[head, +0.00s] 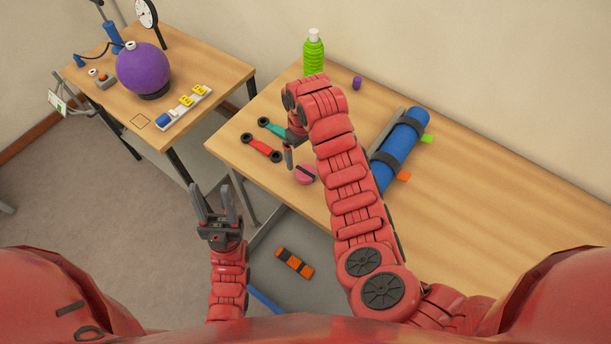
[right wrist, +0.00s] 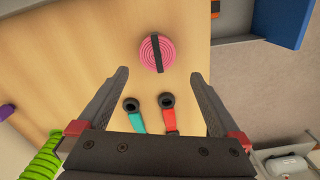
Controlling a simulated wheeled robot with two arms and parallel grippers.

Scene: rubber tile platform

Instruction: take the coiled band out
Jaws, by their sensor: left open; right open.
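The coiled band is a pink spiral disc (head: 305,174) with a black strap across it, lying flat on the right-hand wooden table near its front edge. It also shows whole in the right wrist view (right wrist: 146,50), just beyond and between my fingertips. My right gripper (head: 289,152) is open and empty above the table, beside the coil on its left in the head view; the right wrist view shows its two fingers spread (right wrist: 159,76). My left gripper (head: 211,190) is open and empty, off the table's front-left side and well apart from the coil.
A red strap (head: 262,148) and a teal strap (head: 275,131) with black ends lie near the coil. A blue roll (head: 402,145) lies right of my right arm. A green bottle (head: 313,55) and small purple piece (head: 357,83) stand behind. A second table (head: 190,75) holds a purple ball (head: 142,69).

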